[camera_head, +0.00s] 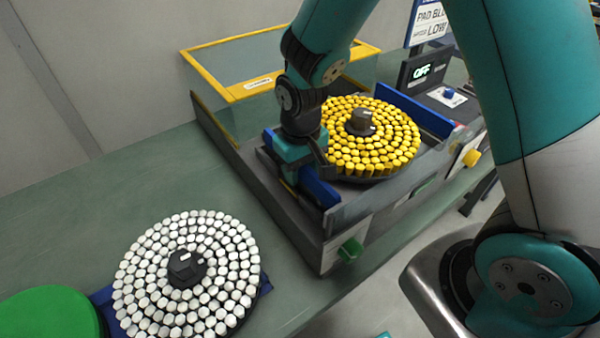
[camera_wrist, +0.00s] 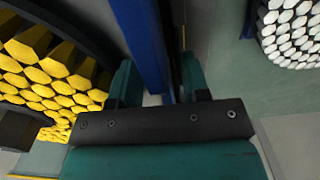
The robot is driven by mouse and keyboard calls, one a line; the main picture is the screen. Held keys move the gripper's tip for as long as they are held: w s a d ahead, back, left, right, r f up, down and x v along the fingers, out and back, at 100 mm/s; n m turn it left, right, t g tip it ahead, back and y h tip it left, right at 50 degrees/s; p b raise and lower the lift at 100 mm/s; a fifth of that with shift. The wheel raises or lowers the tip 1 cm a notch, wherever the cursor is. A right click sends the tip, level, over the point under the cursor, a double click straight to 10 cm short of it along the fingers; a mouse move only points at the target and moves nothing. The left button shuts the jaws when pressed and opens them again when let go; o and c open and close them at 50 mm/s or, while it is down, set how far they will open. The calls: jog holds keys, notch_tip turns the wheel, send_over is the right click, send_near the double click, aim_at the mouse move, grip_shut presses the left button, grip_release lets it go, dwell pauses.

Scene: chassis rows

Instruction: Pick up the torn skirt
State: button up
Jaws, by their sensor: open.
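My gripper (camera_head: 305,170) is open and low at the near left edge of the machine, beside the yellow-studded disc. A blue strip (camera_head: 320,189) stands along this edge of the machine, partly hidden by my gripper. In the wrist view the blue strip (camera_wrist: 143,40) runs down between the two teal fingers of my gripper (camera_wrist: 160,80), closer to the left finger. A second blue strip (camera_head: 418,110) stands on the far side of the disc. No tear shows on either strip, so I cannot tell which is the torn skirt.
The yellow-studded disc (camera_head: 375,150) has a dark central knob. A white-studded disc (camera_head: 150,270) and a green disc (camera_head: 45,315) are on the bench. A clear yellow-rimmed guard (camera_head: 230,92) stands behind my gripper. Bare bench lies left.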

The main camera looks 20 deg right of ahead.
grip_shut()
jog(key=shift+r, duration=0.15)
